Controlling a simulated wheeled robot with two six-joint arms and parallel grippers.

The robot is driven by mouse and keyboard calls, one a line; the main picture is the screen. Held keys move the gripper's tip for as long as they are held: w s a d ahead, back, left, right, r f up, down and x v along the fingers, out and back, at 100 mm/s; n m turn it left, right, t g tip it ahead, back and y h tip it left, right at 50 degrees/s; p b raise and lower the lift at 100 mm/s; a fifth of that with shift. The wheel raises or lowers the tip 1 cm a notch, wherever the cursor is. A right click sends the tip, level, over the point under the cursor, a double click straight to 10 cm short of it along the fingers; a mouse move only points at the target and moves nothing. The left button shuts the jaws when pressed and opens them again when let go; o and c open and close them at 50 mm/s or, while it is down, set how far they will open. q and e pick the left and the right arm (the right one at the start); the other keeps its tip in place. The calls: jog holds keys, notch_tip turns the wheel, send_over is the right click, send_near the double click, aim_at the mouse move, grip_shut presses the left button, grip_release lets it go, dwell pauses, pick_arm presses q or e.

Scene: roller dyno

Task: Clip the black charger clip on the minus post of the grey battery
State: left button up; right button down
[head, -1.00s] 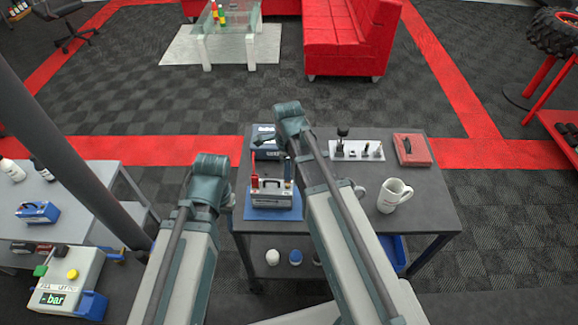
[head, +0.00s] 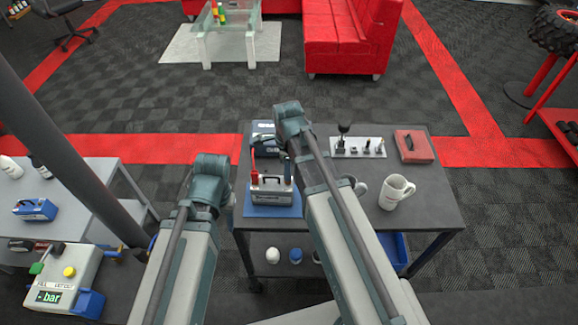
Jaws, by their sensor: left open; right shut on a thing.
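The grey battery (head: 271,191) stands on a blue mat (head: 272,212) on the dark table. A red clip (head: 255,174) is upright at its left end, where the plus post would be. My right gripper (head: 287,172) is shut over the battery's right end, mostly hidden by my own arm. I take the thing in it to be the black charger clip, but its outline is unclear. I cannot tell whether it touches the minus post. My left gripper (head: 230,204) is open and empty at the table's left edge, partly hidden behind its wrist.
A blue box (head: 262,130), probably the charger, stands behind the battery. Another mug is partly hidden by that arm. The front right tabletop is clear.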

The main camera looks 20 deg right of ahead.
jog(key=shift+f+b, duration=0.75)
jog(key=shift+b, duration=0.05)
dwell(1.1)
dwell(0.5)
jog(key=c, duration=0.7)
grip_release()
jog(key=shift+r, duration=0.1)
notch_tip(320, 180, up, 14)
jog(key=p, duration=1.4)
jog(key=shift+d, duration=0.1)
